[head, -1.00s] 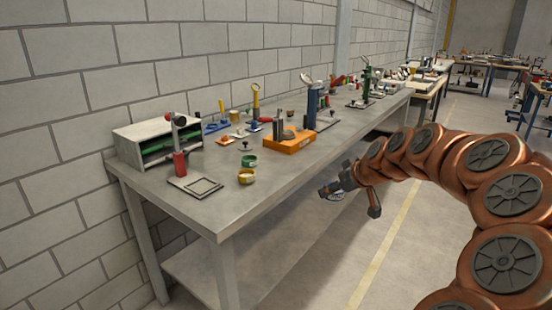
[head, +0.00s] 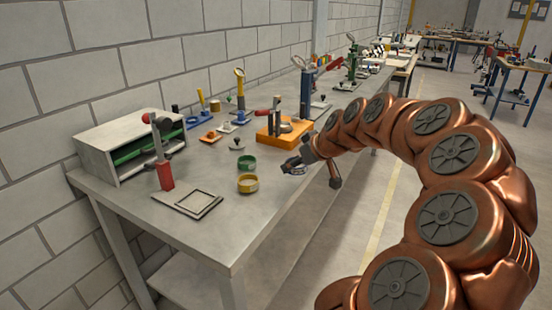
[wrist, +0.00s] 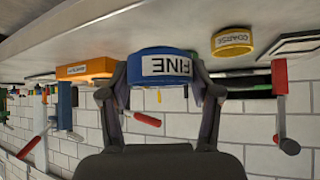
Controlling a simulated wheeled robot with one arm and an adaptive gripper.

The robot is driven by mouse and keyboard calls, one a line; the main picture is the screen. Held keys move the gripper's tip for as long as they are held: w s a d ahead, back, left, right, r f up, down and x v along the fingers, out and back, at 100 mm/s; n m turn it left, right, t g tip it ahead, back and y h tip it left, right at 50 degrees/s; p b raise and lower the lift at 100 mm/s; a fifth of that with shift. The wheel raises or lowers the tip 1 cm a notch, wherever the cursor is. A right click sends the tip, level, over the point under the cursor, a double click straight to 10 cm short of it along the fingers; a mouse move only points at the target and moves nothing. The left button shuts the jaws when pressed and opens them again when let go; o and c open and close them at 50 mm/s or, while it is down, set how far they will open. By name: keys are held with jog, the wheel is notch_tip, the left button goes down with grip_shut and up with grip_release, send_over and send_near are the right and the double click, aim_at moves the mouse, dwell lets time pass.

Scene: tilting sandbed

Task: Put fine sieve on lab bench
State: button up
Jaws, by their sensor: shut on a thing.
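The fine sieve (wrist: 166,66) is a blue ring with a white FINE label, and the wrist view shows it upside down. My gripper (wrist: 163,80) is shut on it, with a finger on each side. In the head view my gripper (head: 293,164) is at the right long edge of the grey lab bench (head: 215,228), right of a green ring and a yellow ring. The sieve is small and dark there. I cannot tell the exact gap between sieve and bench top.
The near front corner is bare.

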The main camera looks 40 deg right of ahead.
jog(key=w+d+p, duration=0.1)
jog(key=w+d, duration=0.1)
jog(key=w, duration=0.2)
jog(key=w+d+f+p, duration=0.1)
jog(key=w+d, duration=0.1)
jog(key=w, duration=0.3)
jog(key=w+d+p, duration=0.1)
jog(key=w+d, duration=0.2)
jog(key=w, duration=0.2)
jog(key=shift+d+f, duration=0.1)
jog(key=shift+f, duration=0.15)
jog(key=shift+f+p, duration=0.35)
jog(key=shift+f, duration=1.4)
jog(key=shift+f, duration=0.15)
jog(key=o, duration=1.2)
jog(key=shift+o, duration=0.2)
